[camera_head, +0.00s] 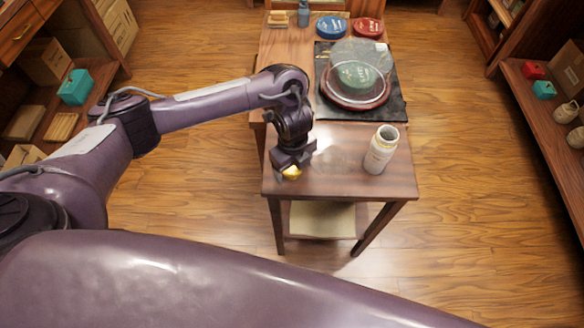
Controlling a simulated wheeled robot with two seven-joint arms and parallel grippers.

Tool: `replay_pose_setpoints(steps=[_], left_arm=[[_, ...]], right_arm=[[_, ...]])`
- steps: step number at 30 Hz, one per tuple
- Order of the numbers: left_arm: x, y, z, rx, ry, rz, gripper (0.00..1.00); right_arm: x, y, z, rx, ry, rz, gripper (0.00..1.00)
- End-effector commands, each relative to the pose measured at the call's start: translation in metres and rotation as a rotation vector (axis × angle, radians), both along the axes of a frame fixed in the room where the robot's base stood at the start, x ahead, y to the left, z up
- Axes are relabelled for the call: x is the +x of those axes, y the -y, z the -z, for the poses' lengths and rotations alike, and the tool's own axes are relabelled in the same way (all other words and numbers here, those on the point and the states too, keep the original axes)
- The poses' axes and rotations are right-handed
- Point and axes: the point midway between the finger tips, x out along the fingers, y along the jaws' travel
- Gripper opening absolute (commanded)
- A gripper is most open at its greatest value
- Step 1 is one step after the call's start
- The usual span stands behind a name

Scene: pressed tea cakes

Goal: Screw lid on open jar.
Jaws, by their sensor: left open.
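The open jar (378,156) stands upright on the right part of the small wooden table (335,187), a pale jar with a label and its mouth uncovered. A gold-yellow lid (292,173) shows near the table's front left edge, partly hidden under my left gripper. My left gripper (290,166) is open and points down right over the lid, to the left of the jar. I cannot tell whether the fingers touch the lid. My right gripper is not in view.
Behind the jar, a dark mat (397,98) bears a clear dome (352,60) over a green tea cake on a red-brown plate. The tabletop between lid and jar is clear.

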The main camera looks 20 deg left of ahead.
Motion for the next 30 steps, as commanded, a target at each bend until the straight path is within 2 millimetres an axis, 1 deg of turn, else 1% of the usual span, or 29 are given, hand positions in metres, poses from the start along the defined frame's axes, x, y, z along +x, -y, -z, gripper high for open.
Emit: replay_pose_setpoints(steps=[2, 3, 13, 14, 23, 26, 29, 30], left_arm=[[0.000, 0.000, 0.000, 0.000, 0.000, 0.000, 0.75], [0.000, 0.000, 0.000, 0.000, 0.000, 0.000, 0.72], [0.000, 0.000, 0.000, 0.000, 0.000, 0.000, 0.29], [0.000, 0.000, 0.000, 0.000, 0.000, 0.000, 0.28], [0.000, 0.000, -0.001, 0.000, 0.000, 0.000, 0.28], [0.001, 0.000, -0.006, 0.000, 0.001, 0.001, 0.28], [0.001, 0.000, -0.016, 0.000, 0.003, 0.001, 0.28], [0.001, 0.000, -0.022, 0.000, 0.004, 0.002, 0.28]], right_arm=[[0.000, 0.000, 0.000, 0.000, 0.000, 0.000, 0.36], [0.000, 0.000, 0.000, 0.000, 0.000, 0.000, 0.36], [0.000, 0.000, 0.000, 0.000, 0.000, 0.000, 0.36], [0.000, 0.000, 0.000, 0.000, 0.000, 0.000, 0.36], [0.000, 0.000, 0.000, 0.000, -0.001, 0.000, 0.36], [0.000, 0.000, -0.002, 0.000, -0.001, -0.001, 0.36], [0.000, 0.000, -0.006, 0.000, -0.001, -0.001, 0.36], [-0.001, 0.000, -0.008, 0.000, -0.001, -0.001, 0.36]])
